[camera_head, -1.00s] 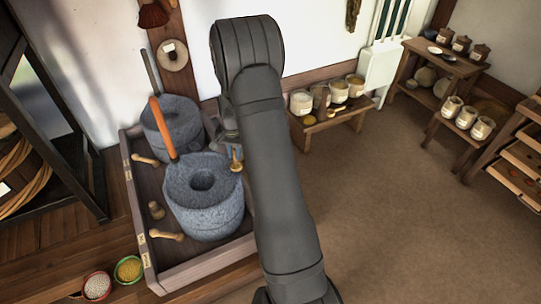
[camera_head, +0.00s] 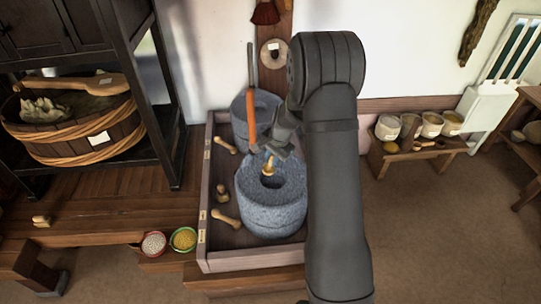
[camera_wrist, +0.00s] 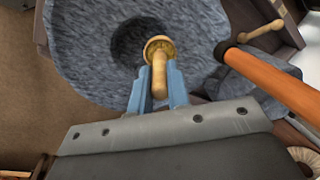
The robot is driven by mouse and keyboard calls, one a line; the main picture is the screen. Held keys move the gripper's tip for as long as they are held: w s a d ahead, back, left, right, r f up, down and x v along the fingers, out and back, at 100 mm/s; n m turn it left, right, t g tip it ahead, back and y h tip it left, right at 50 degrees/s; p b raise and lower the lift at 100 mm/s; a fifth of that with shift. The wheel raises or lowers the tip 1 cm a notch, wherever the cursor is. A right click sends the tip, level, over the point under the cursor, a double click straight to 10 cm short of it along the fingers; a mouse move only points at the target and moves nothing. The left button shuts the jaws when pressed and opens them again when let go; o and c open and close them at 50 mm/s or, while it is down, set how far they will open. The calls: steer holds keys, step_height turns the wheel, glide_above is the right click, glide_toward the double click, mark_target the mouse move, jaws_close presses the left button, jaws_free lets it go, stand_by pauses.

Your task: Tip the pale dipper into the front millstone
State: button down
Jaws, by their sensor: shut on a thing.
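The front millstone (camera_head: 272,212) is a grey stone drum with a round hole in its top, standing in a wooden tray. My gripper (camera_head: 272,156) is above the far part of its top. In the wrist view my gripper's blue fingers (camera_wrist: 160,90) are shut on the handle of the pale dipper (camera_wrist: 158,48). The dipper is pale yellow wood; its round head is over the stone by the edge of the dark hole. It also shows small in the head view (camera_head: 268,168). I cannot tell what the dipper holds.
A second grey millstone (camera_head: 240,108) with an orange-handled rod (camera_head: 251,120) stands behind. Small wooden tools (camera_head: 226,218) lie at the tray's left. Two bowls of grain (camera_head: 183,239) sit by its front left corner. Jars (camera_head: 388,127) stand on a bench at right.

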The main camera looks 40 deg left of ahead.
steer(key=shift+w+d+f+y, duration=0.1)
steer(key=shift+d+f+y, duration=0.65)
steer(key=shift+y, duration=0.6)
steer(key=shift+d+f+y, duration=0.6)
steer(key=shift+d+y, duration=0.3)
steer(key=shift+y, duration=0.5)
steer(key=shift+w+d+f+y, duration=0.1)
steer(key=shift+d+f+y, duration=0.65)
steer(key=shift+y, duration=0.6)
steer(key=shift+r, duration=0.1)
steer(key=shift+s+a+r+h, duration=0.1)
steer(key=shift+a+r+h, duration=0.7)
steer(key=shift+h, duration=0.6)
steer(key=shift+s+a+r+h, duration=0.1)
steer(key=shift+a+r+h, duration=0.65)
steer(key=shift+h, duration=0.65)
steer(key=shift+a+r+h, duration=0.55)
steer(key=shift+a+h, duration=0.4)
steer(key=shift+h, duration=0.45)
steer(key=shift+a+r+h, duration=0.25)
steer(key=shift+a+h, duration=0.1)
steer(key=shift+h, duration=0.3)
steer(key=shift+a+r+h, duration=0.25)
steer(key=shift+a+h, duration=0.1)
steer(key=shift+h, duration=0.3)
